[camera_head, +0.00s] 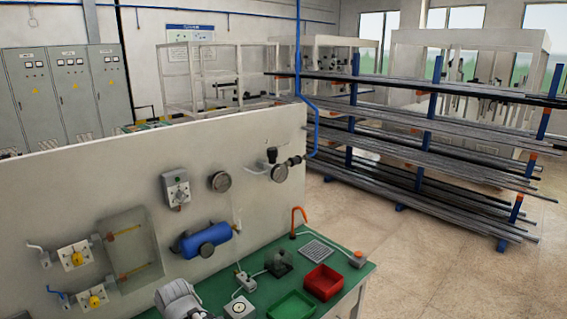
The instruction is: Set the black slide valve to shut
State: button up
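A black valve-like fitting (272,156) is mounted on the upper right of the pale panel, above a round metal flange on a short pale pipe. A second black piece (294,160) sits just to its right, near the blue pipe. These are the only black valve parts I can make out; their slide position is too small to tell. A grey rounded part of my arm shows at the bottom, left of centre, well below and left of the fitting. My gripper's fingers are not in view.
The pale panel (60,190) stands behind a green bench (335,245). On the bench are a red tray (323,281), a green tray (291,306) and small fixtures. A blue cylinder (203,240) is on the panel. A pipe rack (420,150) stands behind; open floor lies right.

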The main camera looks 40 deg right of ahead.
aim_at(296, 159)
jog(key=u, duration=0.1)
jog(key=k, duration=0.9)
jog(key=z, duration=0.75)
jog(key=i, duration=1)
jog(key=u, duration=0.05)
